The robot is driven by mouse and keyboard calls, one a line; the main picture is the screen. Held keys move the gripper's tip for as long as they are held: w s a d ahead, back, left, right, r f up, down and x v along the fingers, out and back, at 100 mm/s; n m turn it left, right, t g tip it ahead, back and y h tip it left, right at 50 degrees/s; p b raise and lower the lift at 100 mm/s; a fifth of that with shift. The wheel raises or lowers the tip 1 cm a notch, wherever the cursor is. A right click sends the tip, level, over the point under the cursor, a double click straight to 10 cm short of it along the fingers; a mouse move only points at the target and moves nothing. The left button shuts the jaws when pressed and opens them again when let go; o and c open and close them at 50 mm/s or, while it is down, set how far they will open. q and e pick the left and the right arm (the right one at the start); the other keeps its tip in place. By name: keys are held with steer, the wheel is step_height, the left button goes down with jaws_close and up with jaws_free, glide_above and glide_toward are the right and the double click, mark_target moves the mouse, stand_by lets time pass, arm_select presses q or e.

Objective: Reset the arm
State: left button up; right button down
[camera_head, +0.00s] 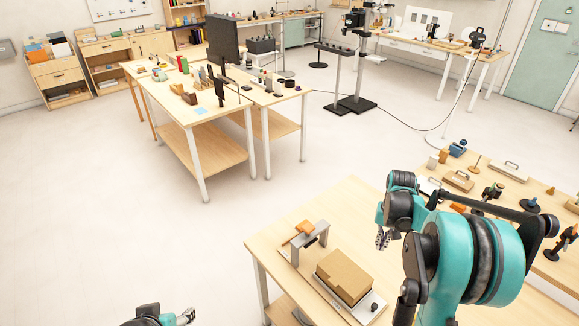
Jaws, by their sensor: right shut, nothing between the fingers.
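My right arm, teal and black, rises at the right of the head view. Its gripper (383,239) points down above the near wooden table (285,224) and is shut with nothing in it. My left gripper (187,316) shows only in part at the bottom edge, over the floor; whether it is open or shut is too small to tell.
A cardboard-coloured box (343,274) and a grey stand with an orange-brown block (304,234) are on the near table, below my right gripper. Tools and wooden blocks crowd the right table (520,178). The floor (110,200) at left is clear.

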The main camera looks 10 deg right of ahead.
steer(key=s+a+r+n+t+b, duration=0.2)
steer(key=s+a+r, duration=0.1)
steer(key=a, duration=0.4)
steer(key=s+a+r+n+t+b, duration=0.1)
steer(key=s+a+r+b, duration=0.15)
steer(key=a, duration=0.45)
steer(key=s+a+f+n+t+b, duration=0.3)
steer(key=s+a+t+b, duration=0.1)
steer(key=s+a, duration=0.5)
steer(key=shift+s+a+f+n, duration=0.3)
steer(key=shift+s+f, duration=0.05)
steer(key=shift+s, duration=0.15)
stand_by(1.0)
